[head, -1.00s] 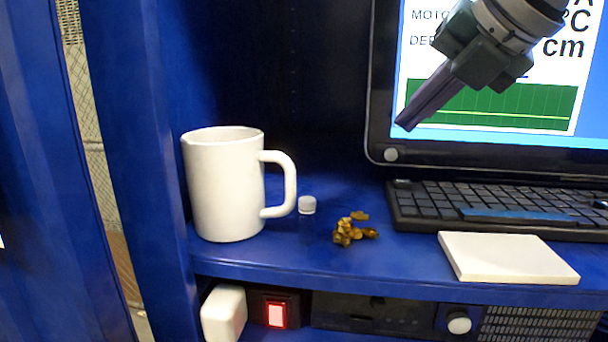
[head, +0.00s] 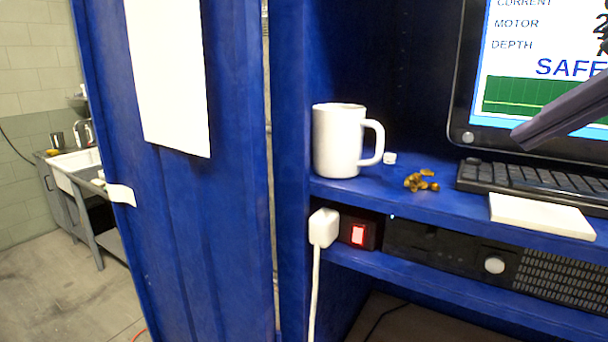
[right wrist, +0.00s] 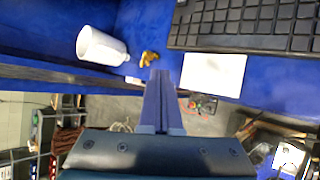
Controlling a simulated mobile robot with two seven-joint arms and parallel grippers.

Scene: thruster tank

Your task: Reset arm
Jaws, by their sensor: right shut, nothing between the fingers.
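My right gripper (head: 532,130) comes in from the right edge in the head view, in front of the monitor's lower part. Its fingers are shut with nothing between them. The right wrist view also shows the shut fingers (right wrist: 161,103) pointing toward the cabinet shelf, apart from the things on it. The rest of my right arm is mostly out of the head view. My left gripper is not in view.
On the blue shelf (head: 450,209) stand a white mug (head: 338,142), small brown pieces (head: 421,181), a keyboard (head: 535,182), a white pad (head: 541,215) and a monitor (head: 466,75). A blue cabinet door (head: 220,230) stands at the left. Floor (head: 50,290) shows beyond it.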

